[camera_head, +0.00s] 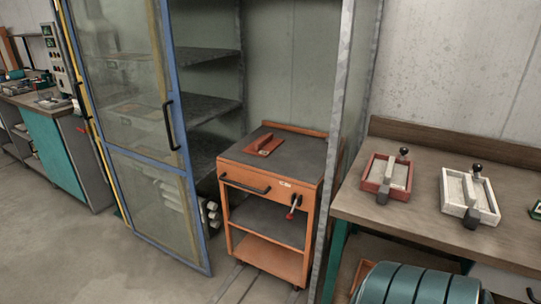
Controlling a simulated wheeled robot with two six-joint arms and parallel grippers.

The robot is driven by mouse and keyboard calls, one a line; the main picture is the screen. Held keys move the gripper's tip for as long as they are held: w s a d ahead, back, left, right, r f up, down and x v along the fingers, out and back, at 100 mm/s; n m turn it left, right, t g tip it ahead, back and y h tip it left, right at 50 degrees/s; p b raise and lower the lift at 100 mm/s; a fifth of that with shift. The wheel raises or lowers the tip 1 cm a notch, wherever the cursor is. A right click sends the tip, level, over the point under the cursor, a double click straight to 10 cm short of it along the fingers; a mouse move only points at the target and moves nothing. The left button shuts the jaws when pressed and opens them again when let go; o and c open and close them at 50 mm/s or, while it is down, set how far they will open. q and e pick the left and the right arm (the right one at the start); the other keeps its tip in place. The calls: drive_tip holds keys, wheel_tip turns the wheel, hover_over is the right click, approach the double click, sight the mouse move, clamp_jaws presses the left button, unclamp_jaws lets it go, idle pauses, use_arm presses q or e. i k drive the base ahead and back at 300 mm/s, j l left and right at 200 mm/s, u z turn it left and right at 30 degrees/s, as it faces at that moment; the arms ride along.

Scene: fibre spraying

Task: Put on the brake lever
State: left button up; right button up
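An orange cart (268,252) stands in the open cabinet bay, with a dark top and a black handle (245,185) on its front. A small lever with a red tip (291,214) hangs from a dark mount at the cart's front right; it looks like the brake lever and points downward. I cannot tell from this view whether it is engaged. A small red-brown block (264,145) lies on the cart top. Neither of my grippers is in view.
A blue-framed glass door (150,165) stands open left of the cart. A grey post (335,130) rises at its right. A wooden bench (425,215) on the right bears a red tray (370,183) and a white tray (489,215).

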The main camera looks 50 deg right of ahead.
sight(290, 216)
drive_tip(key=z, duration=1.55)
